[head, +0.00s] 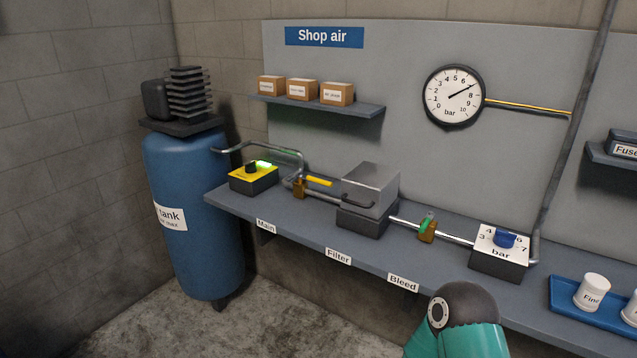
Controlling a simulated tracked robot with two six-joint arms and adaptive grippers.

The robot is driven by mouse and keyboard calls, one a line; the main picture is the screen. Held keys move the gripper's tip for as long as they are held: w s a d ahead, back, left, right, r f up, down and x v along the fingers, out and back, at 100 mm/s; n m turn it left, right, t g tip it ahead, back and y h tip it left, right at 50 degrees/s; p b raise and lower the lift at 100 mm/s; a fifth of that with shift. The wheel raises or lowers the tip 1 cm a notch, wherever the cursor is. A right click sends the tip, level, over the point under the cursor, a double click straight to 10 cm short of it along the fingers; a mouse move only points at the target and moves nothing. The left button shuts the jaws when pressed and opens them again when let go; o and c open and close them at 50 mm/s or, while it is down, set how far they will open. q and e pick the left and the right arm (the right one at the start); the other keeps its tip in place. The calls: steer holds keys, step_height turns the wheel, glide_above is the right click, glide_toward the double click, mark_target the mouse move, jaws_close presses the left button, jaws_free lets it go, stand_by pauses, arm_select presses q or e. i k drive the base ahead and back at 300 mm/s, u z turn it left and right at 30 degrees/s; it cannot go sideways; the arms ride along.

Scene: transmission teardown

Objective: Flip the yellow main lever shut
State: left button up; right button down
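The yellow main lever (319,181) sits on a brass valve body (299,188) on the pipe, above the "Main" label (265,226). The lever points to the right, roughly along the pipe. No gripper shows in the head view. Only a rounded teal and dark joint of one of my arms shows at the bottom right, well away from the lever and low in front of the bench.
The bench (300,236) runs along the wall. A yellow-topped switch box (254,179) with a lit green light stands left of the lever, a grey filter box (369,192) right of it. Further right are a green-levered bleed valve (427,225) and a regulator (499,255). The gauge (454,96) reads about 7.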

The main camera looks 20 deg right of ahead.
mark_target(313, 179)
steer(key=z, duration=0.15)
steer(key=i, duration=0.9)
